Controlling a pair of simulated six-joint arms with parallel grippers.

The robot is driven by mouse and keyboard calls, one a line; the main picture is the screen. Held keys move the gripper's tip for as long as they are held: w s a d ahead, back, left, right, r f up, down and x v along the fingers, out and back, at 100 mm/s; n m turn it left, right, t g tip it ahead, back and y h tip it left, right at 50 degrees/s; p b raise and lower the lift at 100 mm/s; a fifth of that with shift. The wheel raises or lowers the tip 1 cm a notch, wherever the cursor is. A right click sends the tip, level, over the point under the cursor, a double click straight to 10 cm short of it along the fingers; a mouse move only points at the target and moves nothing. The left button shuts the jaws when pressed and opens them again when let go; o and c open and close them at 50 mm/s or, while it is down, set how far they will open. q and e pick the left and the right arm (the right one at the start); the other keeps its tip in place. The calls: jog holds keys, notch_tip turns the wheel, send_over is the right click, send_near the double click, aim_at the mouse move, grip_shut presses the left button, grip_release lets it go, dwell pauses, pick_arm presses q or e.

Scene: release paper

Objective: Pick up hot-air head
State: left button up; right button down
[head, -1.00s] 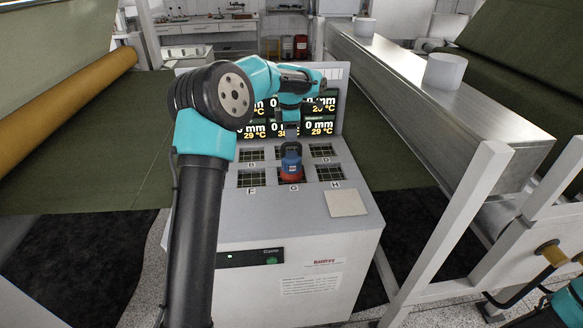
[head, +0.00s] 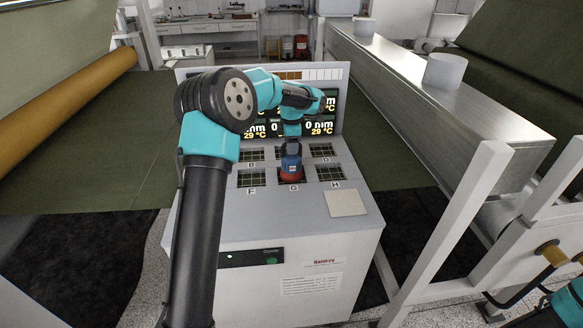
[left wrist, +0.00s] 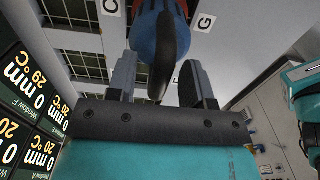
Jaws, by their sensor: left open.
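The hot-air head (head: 291,170) is a small blue tool with a red-orange lower part and a dark handle on top. It stands upright at window G of the grey panel. My left gripper (head: 291,140) is right above it. In the left wrist view, the hot-air head (left wrist: 147,40) shows at the top. Its dark curved handle lies between the two fingers of my left gripper (left wrist: 157,78). The fingers are open, with gaps showing on both sides of the handle.
The grey machine cabinet (head: 290,225) has several gridded, lettered windows around the tool. A display screen (head: 322,112) stands behind them. A beige square pad (head: 345,203) lies at the panel's front right. A long metal beam (head: 430,90) runs along the right.

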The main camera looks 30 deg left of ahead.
pick_arm(q)
jog(key=shift+c, duration=0.5)
grip_shut()
jog(key=shift+r, duration=0.1)
dwell(0.7)
